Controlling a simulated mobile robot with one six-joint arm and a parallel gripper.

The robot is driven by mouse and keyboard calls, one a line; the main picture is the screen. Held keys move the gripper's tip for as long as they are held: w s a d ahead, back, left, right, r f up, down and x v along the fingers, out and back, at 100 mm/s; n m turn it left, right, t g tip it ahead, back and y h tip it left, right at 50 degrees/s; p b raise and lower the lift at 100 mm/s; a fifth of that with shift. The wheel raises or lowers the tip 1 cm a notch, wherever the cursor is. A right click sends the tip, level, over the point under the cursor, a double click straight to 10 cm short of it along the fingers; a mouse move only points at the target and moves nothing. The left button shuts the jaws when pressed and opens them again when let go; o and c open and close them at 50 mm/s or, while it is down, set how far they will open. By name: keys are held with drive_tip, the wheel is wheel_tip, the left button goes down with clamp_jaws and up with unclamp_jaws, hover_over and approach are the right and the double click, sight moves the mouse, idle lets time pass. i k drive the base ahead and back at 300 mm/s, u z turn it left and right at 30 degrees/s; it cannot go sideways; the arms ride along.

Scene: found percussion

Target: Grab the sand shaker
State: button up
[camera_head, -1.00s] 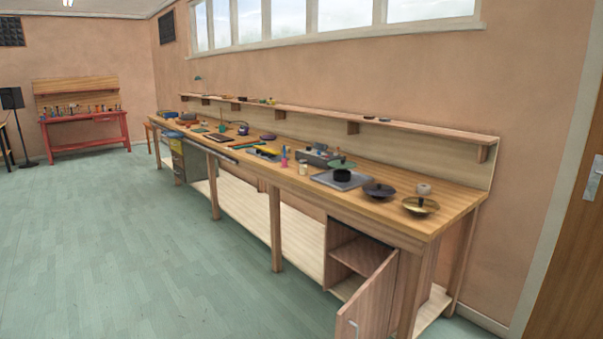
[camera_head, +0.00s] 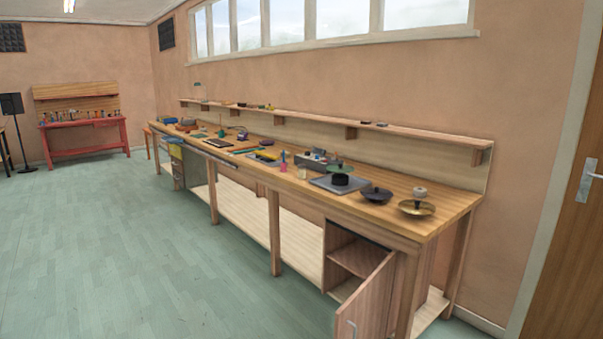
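I cannot pick out the sand shaker for certain among the small items on the long wooden workbench (camera_head: 440,209). A small pale jar (camera_head: 302,172) stands near the bench middle, beside a pink and blue upright item (camera_head: 283,160). A pale rounded piece (camera_head: 419,193) sits above a brass-coloured dish (camera_head: 416,208) at the near right end. A dark dish (camera_head: 376,196) is left of it. My gripper is not in view.
A cabinet door (camera_head: 366,305) hangs open below the bench's near end. A wall shelf (camera_head: 400,133) runs above the bench. A red workbench (camera_head: 85,136) and a black speaker (camera_head: 12,103) stand far left. The green floor (camera_head: 130,245) in front is clear.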

sight(302, 168)
drive_tip(key=u, duration=0.35)
drive_tip(key=i, duration=0.6)
drive_tip(key=u, duration=0.65)
drive_tip(key=i, duration=0.75)
drive_tip(key=u, duration=0.55)
drive_tip(key=i, duration=1.55)
drive_tip(key=z, duration=0.3)
drive_tip(key=i, duration=0.9)
drive_tip(key=z, duration=0.3)
